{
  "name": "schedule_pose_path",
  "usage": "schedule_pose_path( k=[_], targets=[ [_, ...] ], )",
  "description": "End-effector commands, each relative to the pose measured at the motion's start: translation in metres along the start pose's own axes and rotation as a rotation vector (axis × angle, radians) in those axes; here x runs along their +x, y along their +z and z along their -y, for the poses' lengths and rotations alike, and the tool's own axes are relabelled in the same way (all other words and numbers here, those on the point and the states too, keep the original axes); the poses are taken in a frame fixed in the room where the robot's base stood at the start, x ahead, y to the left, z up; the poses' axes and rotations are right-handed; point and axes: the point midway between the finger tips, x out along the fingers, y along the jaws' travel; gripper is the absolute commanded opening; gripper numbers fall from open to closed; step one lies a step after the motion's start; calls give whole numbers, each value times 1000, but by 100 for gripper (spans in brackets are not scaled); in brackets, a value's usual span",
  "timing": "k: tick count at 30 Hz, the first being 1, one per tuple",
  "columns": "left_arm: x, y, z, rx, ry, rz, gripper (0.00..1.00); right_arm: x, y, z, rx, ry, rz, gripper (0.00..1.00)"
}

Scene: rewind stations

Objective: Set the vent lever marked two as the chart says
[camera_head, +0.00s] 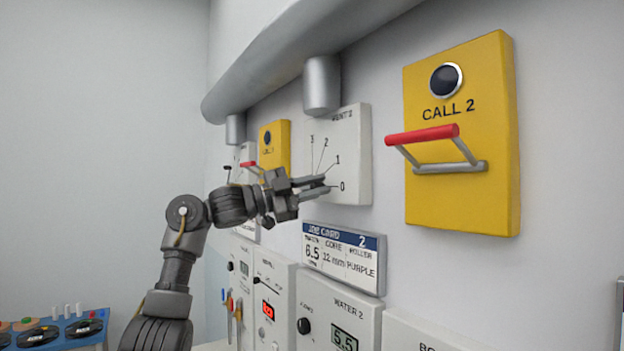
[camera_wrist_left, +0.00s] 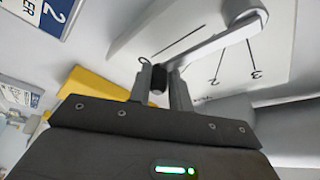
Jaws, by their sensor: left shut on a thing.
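The white VENT 2 panel (camera_head: 352,130), with marks 0 to 3, is on the wall in the middle of the head view. My left gripper (camera_head: 327,184) is in front of it near the 0 and 1 marks. In the left wrist view my left gripper (camera_wrist_left: 160,88) is shut on the dark knob of the grey vent lever (camera_wrist_left: 222,42). The lever lies between a line whose label looks like 0 and the line marked 2; the 1 mark seems covered there. I cannot tell its exact setting. In the head view the gripper hides the lever. My right gripper is not in view.
A yellow CALL 2 box (camera_head: 460,200) with a red-gripped handle (camera_head: 422,135) juts out at right. A grey duct (camera_head: 290,50) runs above. Another yellow box (camera_head: 275,140) is farther left.

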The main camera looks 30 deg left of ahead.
Motion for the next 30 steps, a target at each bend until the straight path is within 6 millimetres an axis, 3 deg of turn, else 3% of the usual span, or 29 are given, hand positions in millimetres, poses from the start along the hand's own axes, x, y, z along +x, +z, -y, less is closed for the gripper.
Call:
schedule_pose_path(
  k=[14,15,19,30],
  targets=[
    [0,6,-8,14,23,9,0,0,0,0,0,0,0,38],
    [0,6,-8,13,23,9,21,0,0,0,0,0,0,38],
    [0,6,-8,13,21,10,38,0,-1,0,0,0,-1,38],
    [-8,5,-5,17,13,7,38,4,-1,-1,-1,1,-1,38]
  ],
)
